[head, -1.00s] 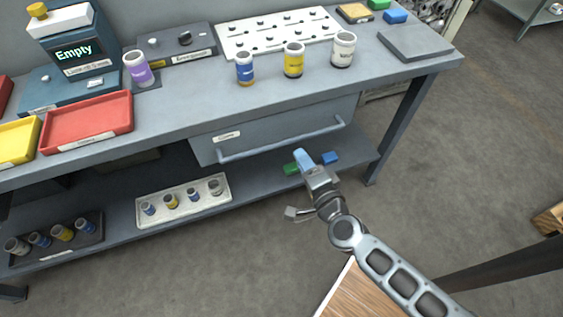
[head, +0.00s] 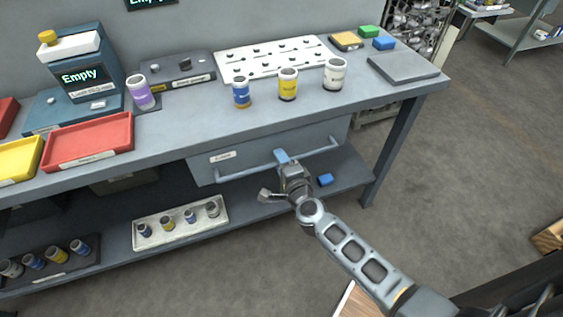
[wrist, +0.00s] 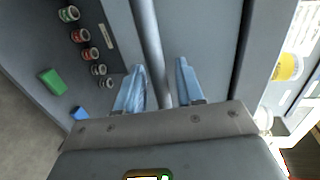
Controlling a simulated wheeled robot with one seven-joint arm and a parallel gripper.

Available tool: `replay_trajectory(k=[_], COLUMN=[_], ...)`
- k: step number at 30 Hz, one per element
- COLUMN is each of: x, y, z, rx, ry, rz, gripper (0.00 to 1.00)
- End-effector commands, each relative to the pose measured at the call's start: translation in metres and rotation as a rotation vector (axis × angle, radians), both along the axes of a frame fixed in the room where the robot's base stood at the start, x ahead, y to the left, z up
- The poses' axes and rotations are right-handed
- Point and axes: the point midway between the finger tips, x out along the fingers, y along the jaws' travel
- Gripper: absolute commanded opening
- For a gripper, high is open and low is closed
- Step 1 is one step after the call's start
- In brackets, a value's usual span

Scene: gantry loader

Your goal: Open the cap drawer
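The cap drawer (head: 250,150) is a grey front under the bench top with a small white label at its left, and it looks closed. Its long bar handle (head: 240,173) runs across the front. My gripper (head: 281,156) is at the middle of this handle, with blue fingertips against the drawer's front in the head view. In the wrist view, the gripper (wrist: 160,85) is open. The handle bar (wrist: 149,35) passes between the two blue fingers, with a gap visible to the right finger. Contact with the left finger is unclear.
The bench top (head: 190,117) above holds a blue jar (head: 241,92), a yellow jar (head: 288,84) and a white jar (head: 334,74). The lower shelf carries a white tray (head: 150,240) of jars and a blue block (head: 325,180). A bench leg (head: 386,150) stands right of the drawer.

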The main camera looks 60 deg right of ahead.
Motion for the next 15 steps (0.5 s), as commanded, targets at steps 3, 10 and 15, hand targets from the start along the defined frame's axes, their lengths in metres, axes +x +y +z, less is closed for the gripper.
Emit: replay_trajectory(k=[3,10,15], x=[0.0002,0.0,-0.0001], y=[-0.0003,-0.0003,-0.0003], z=[-0.0004,-0.0002,-0.0002], rx=[0.001,-0.001,-0.001], ry=[0.001,0.001,0.001], rz=[0.0,0.0,0.0], gripper=[0.37,0.26,0.09])
